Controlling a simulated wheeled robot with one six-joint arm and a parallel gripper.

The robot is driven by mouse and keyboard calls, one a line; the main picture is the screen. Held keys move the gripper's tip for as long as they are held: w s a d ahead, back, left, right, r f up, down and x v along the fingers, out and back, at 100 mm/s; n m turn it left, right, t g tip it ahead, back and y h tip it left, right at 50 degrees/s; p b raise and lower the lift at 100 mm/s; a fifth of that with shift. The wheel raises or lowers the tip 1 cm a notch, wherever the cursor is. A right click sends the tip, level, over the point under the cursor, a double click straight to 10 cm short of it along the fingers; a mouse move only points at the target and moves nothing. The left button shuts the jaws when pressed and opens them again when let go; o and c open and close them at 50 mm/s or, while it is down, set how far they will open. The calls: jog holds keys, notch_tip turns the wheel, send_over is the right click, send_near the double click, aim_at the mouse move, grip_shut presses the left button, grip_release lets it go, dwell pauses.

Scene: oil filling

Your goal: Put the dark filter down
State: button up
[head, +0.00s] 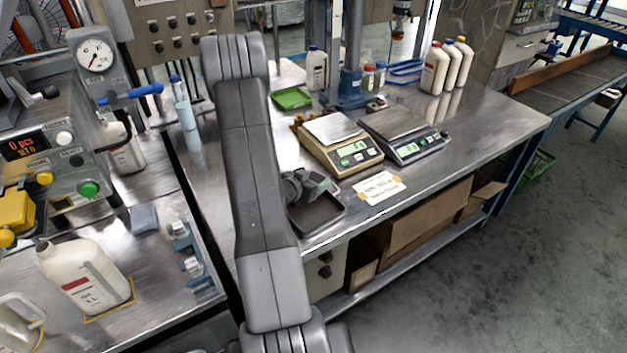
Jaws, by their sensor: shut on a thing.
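My gripper (312,186) is at the dark tray (328,216) near the front edge of the steel bench, just left of the scales. It is shut on the dark filter, which is small and mostly hidden by the gripper and my arm. The gripper is over the back part of the tray. I cannot tell whether the filter touches the tray floor. The front part of the tray is bare.
Two scales (340,143) (404,134) stand close behind and right of the tray. A paper label (379,187) lies to its right. A green tray (291,97) and capped bottles (435,68) stand farther back. The bench's right end is clear.

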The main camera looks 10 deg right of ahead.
jog(key=o, duration=1.1)
jog(key=shift+o, duration=0.2)
jog(key=shift+r, duration=0.1)
jog(key=shift+r+p, duration=0.55)
jog(key=shift+p, duration=0.15)
jog(key=b+v, duration=0.1)
jog(key=v, duration=1.1)
jog(key=shift+w+d, duration=0.1)
